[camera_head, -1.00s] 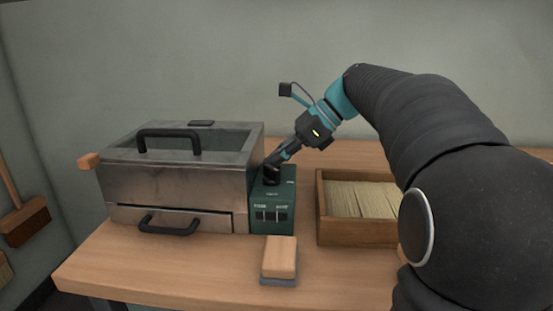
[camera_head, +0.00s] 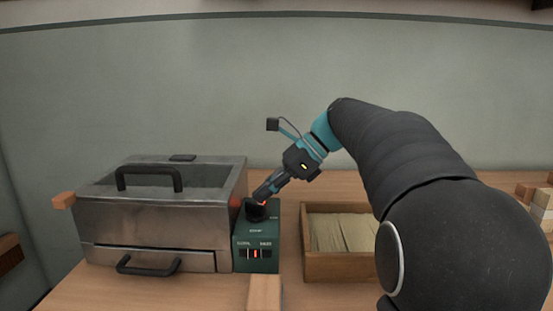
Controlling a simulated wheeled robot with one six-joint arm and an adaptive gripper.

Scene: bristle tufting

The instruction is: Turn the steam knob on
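The green control box (camera_head: 256,246) stands right of the metal steam chest (camera_head: 150,228). A dark round knob (camera_head: 256,211) sits on top of the box, partly covered by my gripper. My gripper (camera_head: 262,196) reaches down from the upper right, its fingertips at the knob; whether they touch or grip it is too small to tell. A red glow shows by the knob at the fingertips. A red strip (camera_head: 255,254) is lit on the box's front panel between two small displays. A red spot (camera_head: 234,201) shows at the chest's right edge.
The chest has a black lid handle (camera_head: 149,178) and a front drawer handle (camera_head: 149,266). A wooden tray of pale bristles (camera_head: 307,265) stands right of the box. A wooden block (camera_head: 264,293) lies in front. Several small blocks (camera_head: 538,205) sit at far right.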

